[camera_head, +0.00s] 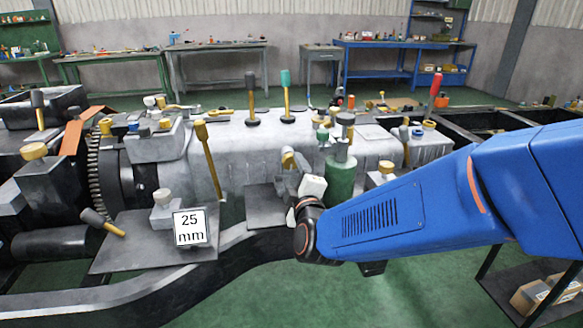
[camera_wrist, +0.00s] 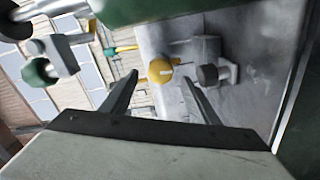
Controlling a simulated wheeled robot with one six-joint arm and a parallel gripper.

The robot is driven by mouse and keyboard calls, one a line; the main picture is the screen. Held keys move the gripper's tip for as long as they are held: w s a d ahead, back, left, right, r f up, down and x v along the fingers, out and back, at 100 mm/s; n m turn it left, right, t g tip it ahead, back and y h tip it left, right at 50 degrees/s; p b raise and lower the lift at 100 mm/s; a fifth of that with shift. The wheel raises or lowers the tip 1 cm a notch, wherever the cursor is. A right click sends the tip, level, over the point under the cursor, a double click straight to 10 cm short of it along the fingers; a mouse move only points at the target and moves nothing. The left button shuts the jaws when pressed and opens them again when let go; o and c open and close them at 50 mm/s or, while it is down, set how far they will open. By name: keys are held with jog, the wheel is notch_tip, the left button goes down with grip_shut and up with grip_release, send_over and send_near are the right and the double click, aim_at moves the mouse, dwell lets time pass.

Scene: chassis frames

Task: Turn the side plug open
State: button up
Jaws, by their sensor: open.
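A round yellow knob with a white mark, likely the side plug (camera_wrist: 160,71), shows in the wrist view on the side of a grey metal body. My gripper (camera_wrist: 160,79) is open, with one dark finger to the left of the knob and the other to its right. The knob appears beyond the fingertips, and I see no contact. A dark round knob (camera_wrist: 208,75) sits just right of the right finger. In the head view my blue arm reaches in from the right, and its wrist is beside the grey housing (camera_head: 234,150). I cannot tell the plug there for certain.
A green cylinder (camera_head: 341,178) stands close beside my wrist. A tall yellow-handled lever (camera_head: 208,160) leans at the housing. A "25 mm" sign (camera_head: 190,228) stands on a dark plate at the left.

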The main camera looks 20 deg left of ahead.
jog(key=v, duration=1.3)
jog(key=shift+d, duration=0.1)
jog(key=w+d+f+m+g+h, duration=0.1)
jog(key=w+d+m+g+h, duration=0.3)
jog(key=d, duration=0.8)
jog(key=s+d+f+m+g+y, duration=0.15)
jog(key=d+m, duration=0.35)
jog(key=d, duration=0.6)
jog(key=s+d+f+m+g+h, duration=0.2)
jog(key=s+d+m, duration=0.3)
jog(key=s+d, duration=0.3)
jog(key=s+d+f+m+g+h, duration=0.3)
jog(key=s+d+m, duration=0.3)
jog(key=d, duration=0.8)
jog(key=shift+s+d+h, duration=0.35)
jog(key=shift+s+h, duration=0.5)
